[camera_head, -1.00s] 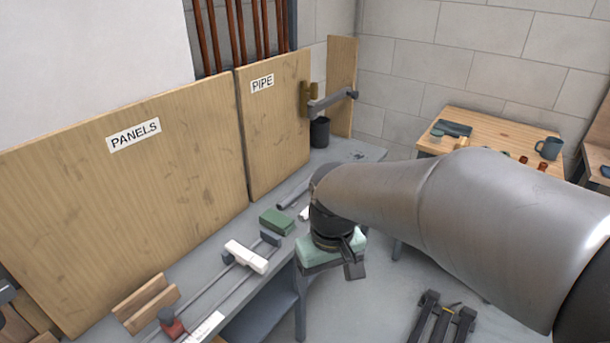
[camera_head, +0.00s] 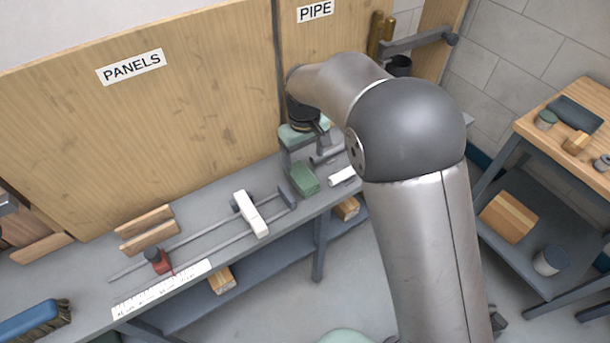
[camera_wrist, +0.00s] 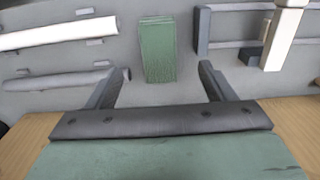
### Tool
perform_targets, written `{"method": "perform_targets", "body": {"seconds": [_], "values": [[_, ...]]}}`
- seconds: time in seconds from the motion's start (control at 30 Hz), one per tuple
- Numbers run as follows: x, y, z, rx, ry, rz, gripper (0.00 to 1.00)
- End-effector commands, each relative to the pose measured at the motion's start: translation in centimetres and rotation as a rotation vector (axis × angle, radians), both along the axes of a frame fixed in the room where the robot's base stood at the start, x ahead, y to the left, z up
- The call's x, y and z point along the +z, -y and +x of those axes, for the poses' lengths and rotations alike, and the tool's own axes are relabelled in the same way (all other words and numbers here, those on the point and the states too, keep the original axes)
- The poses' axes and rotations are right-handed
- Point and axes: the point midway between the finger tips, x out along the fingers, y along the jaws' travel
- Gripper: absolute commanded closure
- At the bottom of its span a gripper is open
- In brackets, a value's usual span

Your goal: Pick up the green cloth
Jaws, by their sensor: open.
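The green cloth (camera_head: 303,178) is a small folded block lying on the grey bench. In the wrist view the cloth (camera_wrist: 157,50) lies ahead of and between the two finger lines, with clear bench on both sides of it. My gripper (camera_wrist: 163,70) is open and empty, its dark fingers spread wider than the cloth. In the head view my gripper (camera_head: 302,150) hangs over the bench just behind the cloth. I see no contact with the cloth, and the exact height above it is hard to tell.
A bar clamp with a white block (camera_head: 250,214) lies left of the cloth. A white tube (camera_head: 342,176) and a grey pipe lie to its right. The upright PANELS board (camera_head: 150,140) stands close behind. A blue brush (camera_head: 35,320) is at the bench's left.

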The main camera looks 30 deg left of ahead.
Motion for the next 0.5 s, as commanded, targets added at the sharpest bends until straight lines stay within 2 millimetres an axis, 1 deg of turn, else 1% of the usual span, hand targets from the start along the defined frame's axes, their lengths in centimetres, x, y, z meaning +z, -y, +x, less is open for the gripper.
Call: {"method": "perform_targets", "body": {"seconds": [0.03, 0.1, 0.2, 0.43, 0.5], "values": [[-1.1, 0.0, -0.1, 0.001, -0.003, -0.004, 0.24], [-2.4, 0.0, -0.1, 0.002, -0.003, -0.003, 0.24], [-3.8, 0.0, 0.0, 0.001, -0.001, -0.002, 0.24], [-5.4, 0.0, 0.0, 0.0, -0.001, -0.002, 0.24], [-6.3, 0.0, 0.0, 0.0, -0.003, -0.003, 0.24]]}}
